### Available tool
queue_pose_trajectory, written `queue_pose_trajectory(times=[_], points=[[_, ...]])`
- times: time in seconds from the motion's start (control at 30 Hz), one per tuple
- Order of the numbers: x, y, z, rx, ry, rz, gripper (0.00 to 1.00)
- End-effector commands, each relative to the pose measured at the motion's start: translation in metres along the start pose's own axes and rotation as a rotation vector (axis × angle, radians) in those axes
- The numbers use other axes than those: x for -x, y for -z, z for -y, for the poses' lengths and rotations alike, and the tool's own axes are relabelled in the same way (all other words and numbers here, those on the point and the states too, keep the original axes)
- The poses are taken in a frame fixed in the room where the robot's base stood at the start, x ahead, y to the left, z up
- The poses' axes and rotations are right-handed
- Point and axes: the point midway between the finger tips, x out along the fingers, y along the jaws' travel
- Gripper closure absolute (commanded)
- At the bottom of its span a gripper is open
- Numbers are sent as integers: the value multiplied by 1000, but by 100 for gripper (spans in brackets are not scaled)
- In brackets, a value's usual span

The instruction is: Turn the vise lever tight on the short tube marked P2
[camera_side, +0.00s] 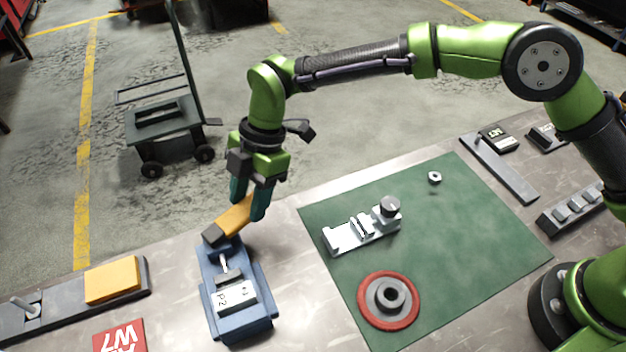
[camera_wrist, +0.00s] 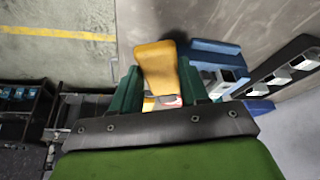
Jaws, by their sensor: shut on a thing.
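The blue vise (camera_side: 262,318) stands near the table's edge at lower left in the side view, and part of it shows in the wrist view (camera_wrist: 215,47). A pale piece marked P2 (camera_side: 226,300) sits in its top; I cannot make out its tube shape. The vise lever (camera_side: 235,217) has a yellow-orange handle and a dark end over the vise's back; it also shows in the wrist view (camera_wrist: 158,62). My gripper (camera_side: 248,208) points down and is shut on the lever's handle, a teal finger on each side. The fingers hide part of the handle.
A green mat (camera_side: 450,215) right of the vise carries a silver fixture (camera_side: 345,238), a red-rimmed disc (camera_side: 366,310) and a nut (camera_side: 434,177). A yellow block (camera_side: 112,279) and a red card (camera_side: 118,338) lie left. A cart (camera_side: 160,120) stands on the floor behind.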

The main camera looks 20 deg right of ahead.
Motion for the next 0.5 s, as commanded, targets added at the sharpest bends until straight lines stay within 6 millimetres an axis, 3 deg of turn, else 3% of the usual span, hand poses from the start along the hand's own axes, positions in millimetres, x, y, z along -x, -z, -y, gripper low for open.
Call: queue_pose_trajectory(times=[0.5], points=[[-1,3,-22,259,105,1,100]])
